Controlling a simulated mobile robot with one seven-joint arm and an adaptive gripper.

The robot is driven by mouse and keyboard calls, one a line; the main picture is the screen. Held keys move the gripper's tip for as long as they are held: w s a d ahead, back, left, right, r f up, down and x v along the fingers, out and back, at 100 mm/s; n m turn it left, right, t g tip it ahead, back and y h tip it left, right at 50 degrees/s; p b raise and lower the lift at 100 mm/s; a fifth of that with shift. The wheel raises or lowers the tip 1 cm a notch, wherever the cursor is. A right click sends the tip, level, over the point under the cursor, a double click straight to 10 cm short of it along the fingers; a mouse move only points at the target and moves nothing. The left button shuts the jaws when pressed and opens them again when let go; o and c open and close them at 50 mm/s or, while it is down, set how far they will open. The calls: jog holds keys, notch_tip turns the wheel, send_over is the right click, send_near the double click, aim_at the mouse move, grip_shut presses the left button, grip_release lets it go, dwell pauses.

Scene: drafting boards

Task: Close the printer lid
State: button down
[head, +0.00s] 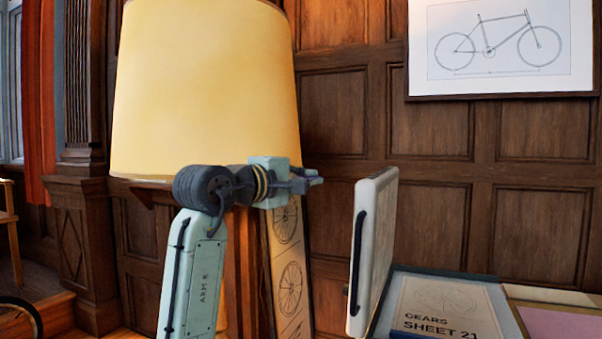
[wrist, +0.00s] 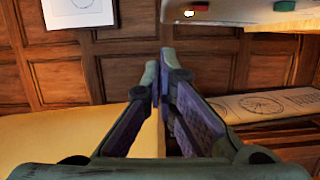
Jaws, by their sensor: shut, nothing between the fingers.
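The printer lid (head: 373,250) is a pale panel standing nearly upright in the head view, with a dark handle strip on its left face. To its right lies a flat dark-framed surface with a sheet (head: 445,305) marked "GEARS SHEET 21". My gripper (head: 318,181) is left of the lid's top edge, apart from it in the picture. In the wrist view my gripper (wrist: 158,75) has its fingertips together with nothing between them. A pale body with red and dark buttons (wrist: 230,14) is at the wrist view's upper right; I cannot tell which part of the printer it is.
A large yellow lampshade (head: 205,90) stands behind my arm and fills the wrist view's lower left. A long panel with wheel drawings (head: 288,255) leans behind my gripper. A framed bicycle drawing (head: 500,45) hangs on the wood-panelled wall. A pink board (head: 565,325) is at lower right.

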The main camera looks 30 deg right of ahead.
jog(key=d+p, duration=0.2)
jog(key=d, duration=0.7)
jog(key=shift+w+p, duration=0.15)
jog(key=shift+p, duration=0.15)
jog(key=shift+d, duration=0.1)
